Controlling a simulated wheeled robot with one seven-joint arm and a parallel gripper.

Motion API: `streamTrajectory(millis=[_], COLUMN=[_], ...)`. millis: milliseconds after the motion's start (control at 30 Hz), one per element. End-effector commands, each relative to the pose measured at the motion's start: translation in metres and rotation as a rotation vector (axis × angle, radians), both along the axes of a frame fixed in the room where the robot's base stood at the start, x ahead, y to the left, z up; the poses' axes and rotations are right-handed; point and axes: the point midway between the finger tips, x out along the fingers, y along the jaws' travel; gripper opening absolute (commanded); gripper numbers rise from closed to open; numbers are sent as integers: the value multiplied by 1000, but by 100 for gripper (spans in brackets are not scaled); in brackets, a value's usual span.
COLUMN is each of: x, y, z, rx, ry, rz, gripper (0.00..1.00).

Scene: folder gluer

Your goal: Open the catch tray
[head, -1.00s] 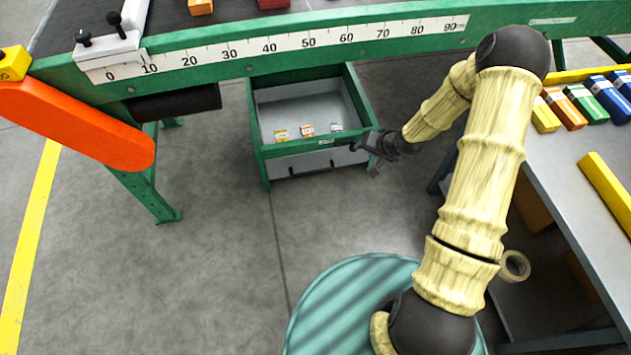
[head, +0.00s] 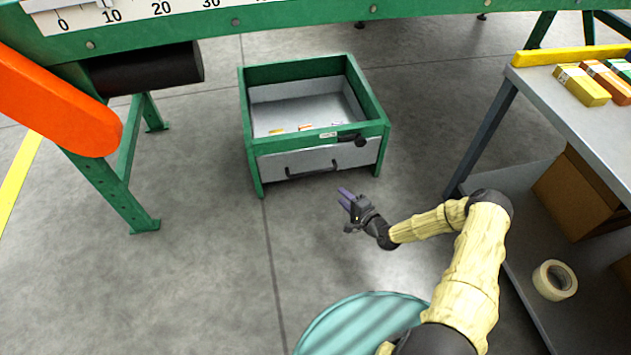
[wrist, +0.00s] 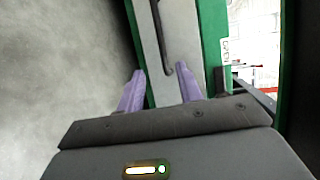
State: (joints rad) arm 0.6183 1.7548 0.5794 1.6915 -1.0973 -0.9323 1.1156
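The catch tray (head: 340,157) has a pale grey front set in a low green frame (head: 250,145) on the floor. Its front looks about flush with the frame. Small boxes lie inside. My gripper (head: 346,196) is in front of the tray, low and to the right of the handle, apart from it. In the wrist view my gripper (wrist: 161,82) has its two purple fingers spread and empty, with the handle (wrist: 161,35) ahead between them.
The green machine beam with a ruler (head: 150,12) runs above and behind. An orange guard (head: 60,105) and green leg (head: 105,185) stand left. A grey table (head: 560,110) with a carton and tape roll (head: 555,280) below stands right. The floor before the tray is clear.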

Motion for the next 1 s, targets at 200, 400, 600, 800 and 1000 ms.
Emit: streamTrajectory(millis=[200,400,600,800,1000], x=[0,2,16,43,69], y=[0,2,14,35,58], z=[0,-1,-7,-15,-21], rx=[8,6,6,6,6], ry=[-2,-2,-3,-4,-4], rz=[-5,-3,-2,-2,-1], gripper=[36,36,36,36,36])
